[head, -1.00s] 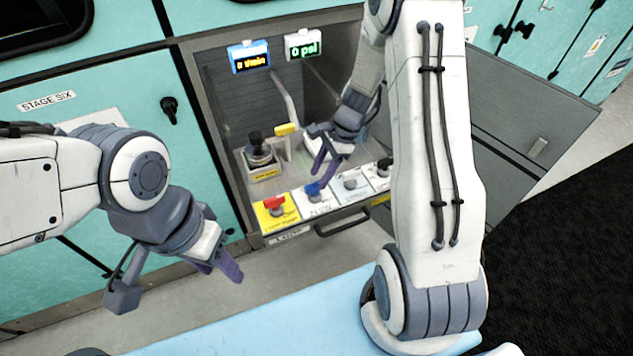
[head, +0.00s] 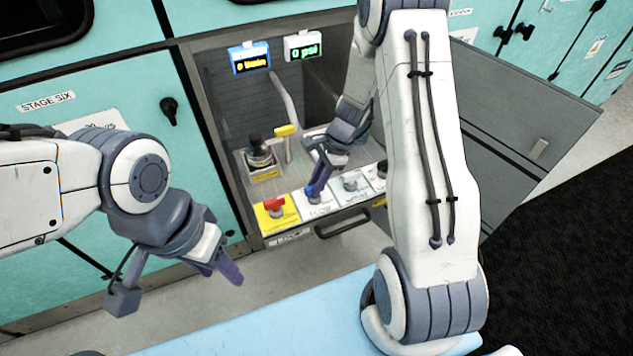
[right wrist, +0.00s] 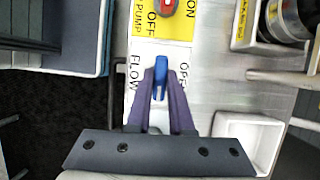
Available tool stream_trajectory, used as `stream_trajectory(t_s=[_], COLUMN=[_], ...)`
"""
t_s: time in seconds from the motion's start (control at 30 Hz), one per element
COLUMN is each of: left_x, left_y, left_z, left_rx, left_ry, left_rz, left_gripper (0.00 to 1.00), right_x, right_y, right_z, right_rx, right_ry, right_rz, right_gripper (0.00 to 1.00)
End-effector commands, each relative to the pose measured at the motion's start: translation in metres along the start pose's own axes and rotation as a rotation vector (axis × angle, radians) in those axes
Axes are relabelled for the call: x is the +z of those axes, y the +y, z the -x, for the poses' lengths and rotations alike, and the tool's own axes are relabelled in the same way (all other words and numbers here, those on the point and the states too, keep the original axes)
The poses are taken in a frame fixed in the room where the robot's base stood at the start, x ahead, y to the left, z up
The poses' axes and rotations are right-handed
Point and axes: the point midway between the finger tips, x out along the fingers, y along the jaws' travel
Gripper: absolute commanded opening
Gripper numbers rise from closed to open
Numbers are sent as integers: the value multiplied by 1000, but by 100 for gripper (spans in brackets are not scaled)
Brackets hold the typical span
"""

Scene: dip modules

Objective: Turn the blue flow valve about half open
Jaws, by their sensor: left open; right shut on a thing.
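In the head view my right gripper (head: 314,188) covers most of the valve. The blue meter (head: 250,58) at the top of the bay seems to read 0 l/min. My left gripper (head: 229,268) is open and empty in front of the cabinet, to the left of the drawer.
A red pump knob (head: 275,209) on a yellow plate stands left of the valve, and white plates with other knobs lie to its right. A green gauge (head: 304,46) reads 0 psi. A yellow-handled part (head: 285,130) and a dark-topped container (head: 259,154) stand behind.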

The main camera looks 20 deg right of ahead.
Motion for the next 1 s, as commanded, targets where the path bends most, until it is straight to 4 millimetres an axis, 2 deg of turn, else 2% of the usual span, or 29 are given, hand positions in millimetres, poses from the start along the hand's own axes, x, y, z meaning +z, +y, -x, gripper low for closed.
stream_trajectory(t_s=[0.27,0.6,1.0], left_x=[-1,-2,-2], left_y=[1,2,3], left_z=[12,30,40], left_rx=[0,0,0], left_ry=[0,0,0], left_rz=[0,0,0], left_gripper=[50,50,50], right_x=[1,2,2], right_y=[-1,-3,-5], right_z=[2,2,1], right_rx=[46,150,243], right_ry=[0,0,1], right_rz=[110,361,592], right_gripper=[0,0,0])
